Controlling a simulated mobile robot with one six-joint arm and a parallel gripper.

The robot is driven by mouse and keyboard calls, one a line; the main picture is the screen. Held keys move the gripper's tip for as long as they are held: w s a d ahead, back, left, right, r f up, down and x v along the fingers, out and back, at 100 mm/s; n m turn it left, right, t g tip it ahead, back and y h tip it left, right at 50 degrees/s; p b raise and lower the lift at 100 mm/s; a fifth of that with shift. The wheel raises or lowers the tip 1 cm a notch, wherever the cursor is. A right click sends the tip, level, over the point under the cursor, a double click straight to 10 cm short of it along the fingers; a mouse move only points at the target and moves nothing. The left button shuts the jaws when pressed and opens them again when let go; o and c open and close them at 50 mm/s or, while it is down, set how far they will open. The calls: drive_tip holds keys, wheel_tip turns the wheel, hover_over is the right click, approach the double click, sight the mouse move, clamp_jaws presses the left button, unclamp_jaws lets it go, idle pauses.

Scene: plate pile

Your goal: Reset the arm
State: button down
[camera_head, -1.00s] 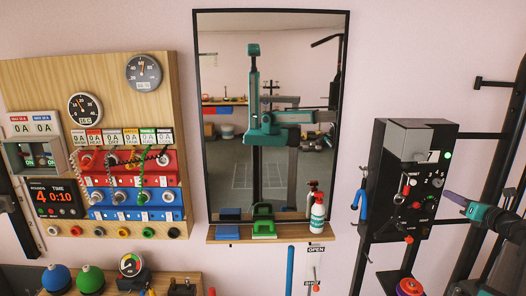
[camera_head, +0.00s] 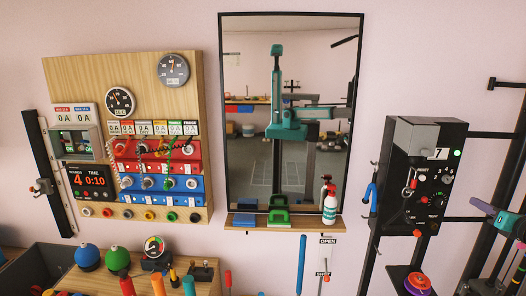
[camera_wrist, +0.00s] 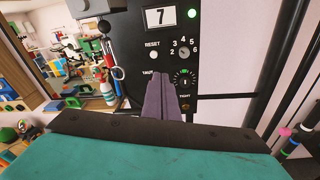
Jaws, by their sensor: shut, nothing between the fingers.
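My gripper (camera_wrist: 164,82) is shut and empty in the wrist view. Its two grey-purple fingers lie together in front of the lower part of a black control box (camera_wrist: 224,68). In the head view my gripper (camera_head: 476,204) shows at the right edge, just right of the same black box (camera_head: 432,185). The box carries a display reading 7, a green light, a RESET button and a numbered dial. In the wrist view the fingers hide part of the box's face, so I cannot tell the gap between them and it.
A mirror (camera_head: 247,170) hangs mid-wall above a small wooden shelf (camera_head: 240,228) with a red-and-white bottle (camera_head: 329,205). A panel of gauges and switches (camera_head: 80,75) is on the left. Dark metal posts (camera_head: 508,134) stand at the right. A bench with coloured knobs (camera_head: 205,290) is at lower left.

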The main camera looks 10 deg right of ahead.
drive_tip(key=w+a+f+n+g+y+b, duration=0.1)
drive_tip(key=w+a+f+y+b, duration=0.15)
drive_tip(key=w+a+f, duration=0.85)
drive_tip(key=w+a+f+n+g+y+b, duration=0.15)
drive_tip(key=w+a+f+y, duration=0.4)
drive_tip(key=a+f, duration=0.8)
drive_tip(key=a+f+n+g+y+b, duration=0.2)
drive_tip(key=a+f+n+g+b, duration=0.35)
drive_tip(key=a+f, duration=2.1)
drive_tip(key=s+a+f+n+g+h+b, duration=0.1)
drive_tip(key=s+a+f+n+g, duration=0.4)
drive_tip(key=s+a+f, duration=0.55)
drive_tip(key=s+a+f+n+g+b, duration=0.2)
drive_tip(key=s+a+f+n+g, duration=0.2)
drive_tip(key=s+a+f+n, duration=0.5)
drive_tip(key=s+f+n+g+h+b, duration=0.1)
drive_tip(key=s+f+n+g+h, duration=0.15)
drive_tip(key=s+f, duration=0.45)
drive_tip(key=s+f+n+g+h, duration=0.1)
drive_tip(key=s+f+n, duration=0.25)
drive_tip(key=s, duration=0.65)
drive_tip(key=s+d+r+n+g+h, duration=0.1)
drive_tip(key=s+d+n+h, duration=0.2)
drive_tip(key=n, duration=1)
drive_tip(key=s+d, duration=0.3)
drive_tip(key=d, duration=0.1)
drive_tip(key=shift+s+r+g, duration=0.15)
drive_tip(key=shift+r+g, duration=0.05)
drive_tip(key=shift+g, duration=0.15)
